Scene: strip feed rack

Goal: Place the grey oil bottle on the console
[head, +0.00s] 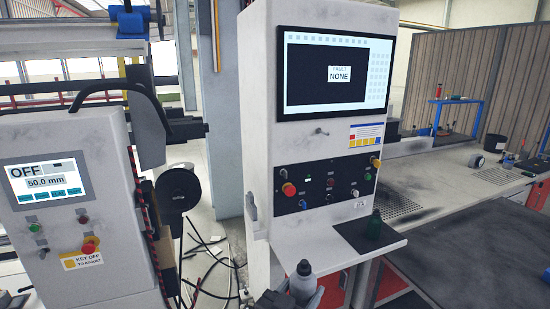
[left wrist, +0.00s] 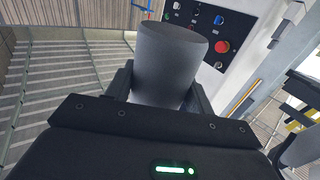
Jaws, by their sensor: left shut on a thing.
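The grey oil bottle (head: 302,286) shows at the bottom of the head view, upright, with a dark cap on top. My left gripper (head: 288,301) is shut on it; the bottle's lower part is cut off by the frame. In the left wrist view the bottle (left wrist: 168,62) stands between the fingers of my left gripper (left wrist: 162,95). The console (head: 390,236) is a tall white cabinet with a front shelf. The held bottle is in front of the shelf's left part, apart from the black mat. My right gripper is not in view.
The shelf's left part is bare. Red, green and black controls (head: 290,189) sit above the shelf. A grey worktable (head: 470,245) is at the right; cables (head: 205,280) lie on the floor.

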